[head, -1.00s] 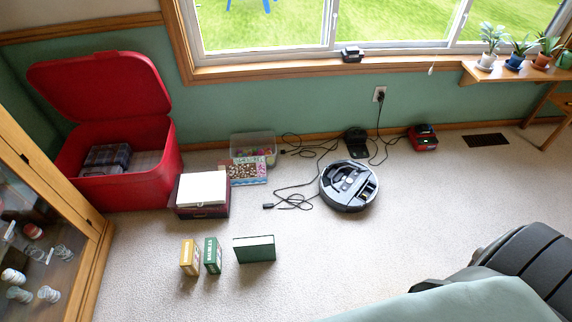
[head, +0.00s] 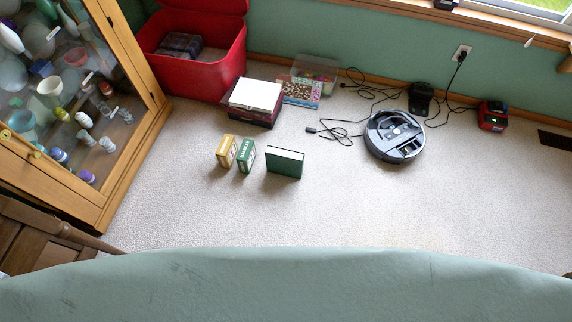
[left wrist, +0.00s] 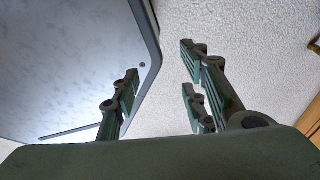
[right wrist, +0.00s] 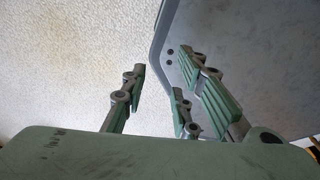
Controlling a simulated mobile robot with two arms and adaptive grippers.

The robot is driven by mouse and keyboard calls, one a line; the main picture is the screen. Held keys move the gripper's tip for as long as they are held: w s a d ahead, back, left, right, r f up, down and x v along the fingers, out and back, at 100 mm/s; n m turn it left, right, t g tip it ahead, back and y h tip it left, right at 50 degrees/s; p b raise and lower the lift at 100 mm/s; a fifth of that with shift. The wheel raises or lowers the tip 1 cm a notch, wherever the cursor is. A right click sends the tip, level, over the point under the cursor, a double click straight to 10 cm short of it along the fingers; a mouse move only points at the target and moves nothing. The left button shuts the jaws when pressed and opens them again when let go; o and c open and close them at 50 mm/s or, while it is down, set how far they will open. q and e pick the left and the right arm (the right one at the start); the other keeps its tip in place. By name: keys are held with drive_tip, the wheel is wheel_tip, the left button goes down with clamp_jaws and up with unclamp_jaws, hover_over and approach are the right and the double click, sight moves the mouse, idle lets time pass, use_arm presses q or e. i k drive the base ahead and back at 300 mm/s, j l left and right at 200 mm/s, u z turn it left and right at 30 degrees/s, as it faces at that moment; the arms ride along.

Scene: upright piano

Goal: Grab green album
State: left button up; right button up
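A dark green album (head: 285,162) stands upright on the carpet, like a thick book with a pale top edge. A smaller green box (head: 246,155) with pale lettering stands just left of it, and a yellow box (head: 227,150) stands left of that. Neither gripper shows in the head view. In the left wrist view my left gripper (left wrist: 160,80) is open, with nothing between its fingers. In the right wrist view my right gripper (right wrist: 161,80) is open and empty. The album shows in neither wrist view.
A glass-fronted wooden cabinet (head: 150,150) stands at left. Behind the album are a dark box with a white top (head: 255,95), a red chest (head: 215,72) and a clear bin (head: 316,72). A robot vacuum (head: 394,135) and cables lie right.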

sight(281, 162)
drive_tip(key=i+j+z, duration=0.4)
drive_tip(key=j, duration=0.35)
drive_tip(key=i+j+z, duration=0.2)
drive_tip(key=j, duration=0.25)
drive_tip(key=i, duration=0.1)
